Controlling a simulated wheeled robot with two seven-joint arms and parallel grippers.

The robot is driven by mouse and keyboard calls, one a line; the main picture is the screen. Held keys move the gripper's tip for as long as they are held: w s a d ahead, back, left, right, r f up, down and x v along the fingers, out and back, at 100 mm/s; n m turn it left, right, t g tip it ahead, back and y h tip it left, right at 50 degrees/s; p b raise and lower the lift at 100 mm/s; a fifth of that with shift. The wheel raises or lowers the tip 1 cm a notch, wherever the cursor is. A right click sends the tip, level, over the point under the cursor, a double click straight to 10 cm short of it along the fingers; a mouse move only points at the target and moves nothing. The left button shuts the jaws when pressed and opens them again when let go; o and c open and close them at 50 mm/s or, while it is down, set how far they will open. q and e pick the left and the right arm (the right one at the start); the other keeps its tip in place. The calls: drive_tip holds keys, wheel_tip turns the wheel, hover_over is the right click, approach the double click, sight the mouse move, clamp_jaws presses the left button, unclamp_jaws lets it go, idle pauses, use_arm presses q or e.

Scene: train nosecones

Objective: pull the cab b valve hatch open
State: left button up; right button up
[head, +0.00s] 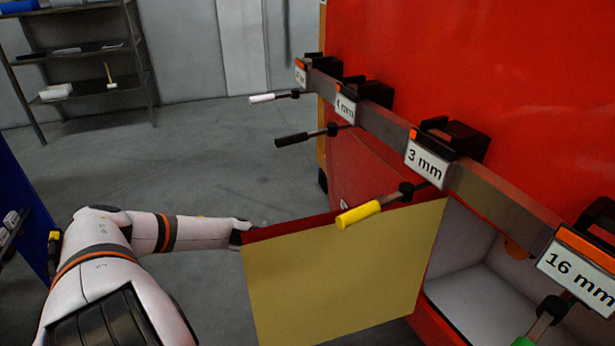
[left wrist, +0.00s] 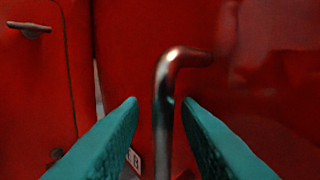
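The hatch (head: 345,275) is swung open from the red nosecone in the head view, its cream inner face toward me. Its red outer face shows in the left wrist view (left wrist: 255,110), with a bent metal handle (left wrist: 164,110) and a small white plate marked "B" (left wrist: 134,160). My left gripper (left wrist: 160,103) has its teal fingers apart on either side of the handle, with a gap showing on both sides. In the head view my left arm reaches the hatch's far left edge, and the fingers are hidden behind the panel. My right gripper is not in view.
Behind the hatch is a pale open compartment (head: 480,300). A rail with hex tools labelled by size crosses above; the yellow-handled tool (head: 358,214) overlaps the hatch's top edge in view. Shelves (head: 85,70) stand at the back left. The grey floor (head: 190,150) is clear.

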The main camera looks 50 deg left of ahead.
use_arm(q)
drive_tip(key=shift+s+a, duration=0.1)
drive_tip(key=shift+a, duration=0.15)
drive_tip(key=b+v, duration=0.2)
drive_tip(key=v, duration=0.9)
drive_tip(key=shift+a+b, duration=0.25)
drive_tip(key=shift+b, duration=0.05)
